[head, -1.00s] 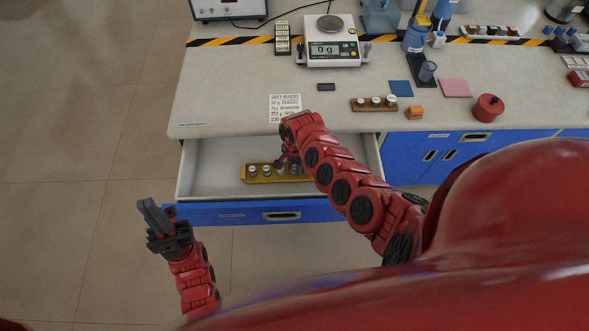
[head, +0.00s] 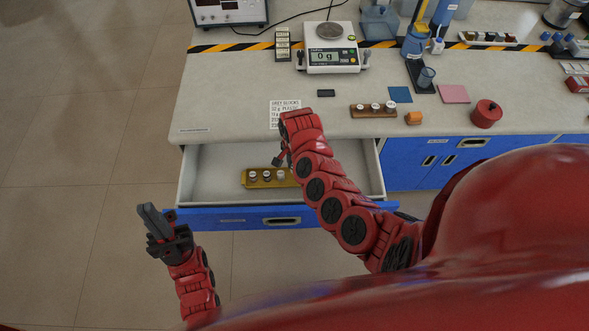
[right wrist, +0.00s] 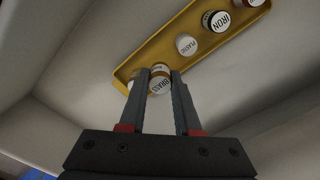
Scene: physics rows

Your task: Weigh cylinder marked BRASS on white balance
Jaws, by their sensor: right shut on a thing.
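The cylinder marked BRASS (right wrist: 159,85), with a white labelled top, is between the fingertips of my right gripper (right wrist: 161,78), which is shut on it. In the head view my right gripper (head: 281,160) is over the open drawer, mostly hidden by its arm. The yellow tray (right wrist: 184,40) below holds cylinders marked PLASTIC (right wrist: 187,44) and IRON (right wrist: 216,20) and others partly hidden. The white balance (head: 332,57) on the counter reads 0 g, its round pan (head: 329,31) empty. My left gripper (head: 158,224) is out left of the drawer, empty; its finger gap is unclear.
The drawer (head: 216,165) stands open below the counter (head: 240,98). A printed card (head: 284,107) lies near the counter edge. Counter before the balance is mostly clear.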

